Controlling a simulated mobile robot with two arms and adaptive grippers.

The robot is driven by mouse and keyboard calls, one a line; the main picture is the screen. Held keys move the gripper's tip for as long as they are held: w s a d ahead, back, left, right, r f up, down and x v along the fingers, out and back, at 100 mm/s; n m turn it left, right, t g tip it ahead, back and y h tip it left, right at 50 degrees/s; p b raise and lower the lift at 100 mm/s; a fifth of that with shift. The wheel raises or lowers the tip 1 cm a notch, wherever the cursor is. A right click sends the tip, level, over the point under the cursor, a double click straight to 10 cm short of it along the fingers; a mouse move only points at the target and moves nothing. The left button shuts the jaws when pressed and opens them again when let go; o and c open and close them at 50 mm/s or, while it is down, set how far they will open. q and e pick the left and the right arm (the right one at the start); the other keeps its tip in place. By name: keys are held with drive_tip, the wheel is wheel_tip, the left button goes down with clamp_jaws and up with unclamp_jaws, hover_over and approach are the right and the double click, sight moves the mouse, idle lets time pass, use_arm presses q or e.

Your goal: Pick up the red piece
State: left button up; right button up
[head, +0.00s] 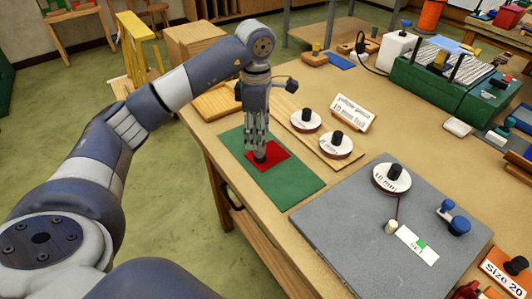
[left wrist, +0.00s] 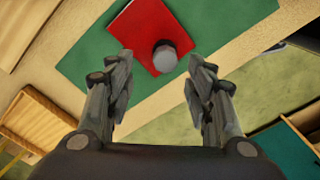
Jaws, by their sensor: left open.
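The red piece (head: 274,159) is a flat red square with a dark knob on it, lying on the green mat (head: 292,190) on the table. In the left wrist view the red piece (left wrist: 135,32) shows with its grey rounded knob (left wrist: 165,57) near one corner. My left gripper (head: 257,150) points down right over the red piece and partly hides it. In the left wrist view its fingers (left wrist: 158,78) are apart, with the knob just beyond and between the tips; nothing is held. My right gripper is not in view.
A wooden board (head: 310,142) with white discs with black knobs stands right beside the mat. A grey slab (head: 345,242) with another knobbed disc and a card lies nearer. A wooden tray (head: 215,103) is behind the arm. The table's left edge is close to the mat.

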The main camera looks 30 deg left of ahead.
sight(269, 149)
use_arm(q)
drive_tip(key=f, duration=0.2)
drive_tip(key=d+f+p, duration=0.1)
drive_tip(key=f, duration=0.1)
drive_tip(key=shift+s, duration=0.15)
drive_tip(key=shift+f, duration=0.65)
drive_tip(key=c, duration=1.1)
